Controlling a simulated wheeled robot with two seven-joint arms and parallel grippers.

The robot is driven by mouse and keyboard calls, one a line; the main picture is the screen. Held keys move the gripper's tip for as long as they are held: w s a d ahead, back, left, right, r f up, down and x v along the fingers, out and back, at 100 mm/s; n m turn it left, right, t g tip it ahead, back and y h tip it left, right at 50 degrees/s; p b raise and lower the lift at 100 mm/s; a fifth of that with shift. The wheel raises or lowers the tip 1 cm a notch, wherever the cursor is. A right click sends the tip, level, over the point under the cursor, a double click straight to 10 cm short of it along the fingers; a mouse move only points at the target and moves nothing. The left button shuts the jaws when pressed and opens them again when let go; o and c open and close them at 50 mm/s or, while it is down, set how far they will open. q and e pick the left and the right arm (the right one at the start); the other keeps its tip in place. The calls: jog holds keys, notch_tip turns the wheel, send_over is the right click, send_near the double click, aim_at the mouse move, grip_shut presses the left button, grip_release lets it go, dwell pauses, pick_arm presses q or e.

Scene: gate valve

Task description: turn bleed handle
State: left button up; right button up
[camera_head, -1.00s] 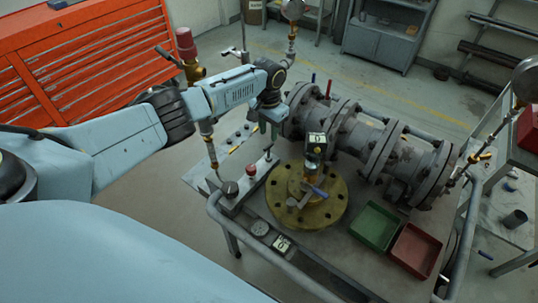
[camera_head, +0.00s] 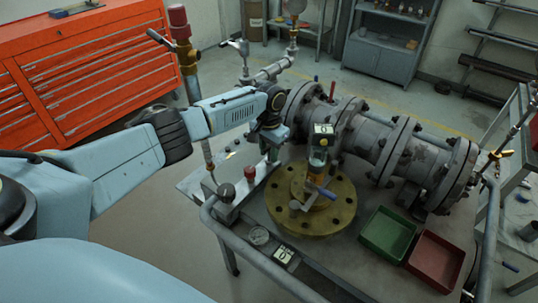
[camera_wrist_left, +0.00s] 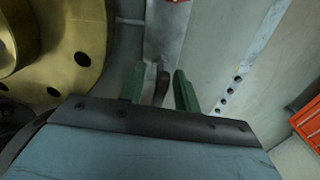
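My left gripper (camera_head: 272,155) points down at the far end of a grey manifold bar (camera_head: 240,190) on the bench, left of the yellow flange. In the left wrist view its two green fingers (camera_wrist_left: 160,88) are apart. A small dark handle (camera_wrist_left: 162,85) stands between them, with a gap visible on each side. The handle appears to sit on the grey bar (camera_wrist_left: 165,35); I cannot tell for sure that it is the bleed handle. In the head view the gripper hides it. A red knob (camera_head: 250,172) and a black knob (camera_head: 226,192) stand nearer on the bar. My right gripper is out of view.
The yellow flange (camera_head: 335,222) with a blue-handled valve (camera_head: 322,190) is close on the right. Flanged grey pipework (camera_head: 372,140) lies behind. Green (camera_head: 388,232) and red (camera_head: 436,260) trays sit at front right. A tubular rail (camera_head: 262,262) edges the bench.

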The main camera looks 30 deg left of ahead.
pick_arm(q)
grip_shut()
jog(key=shift+m, duration=0.3)
jog(key=shift+m+p, duration=0.5)
jog(key=shift+m, duration=0.7)
jog(key=m, duration=0.2)
jog(key=shift+m, duration=0.3)
jog(key=m+p, duration=0.1)
jog(key=m, duration=0.4)
jog(key=shift+m, duration=0.3)
jog(key=m, duration=0.5)
jog(key=shift+m, duration=0.6)
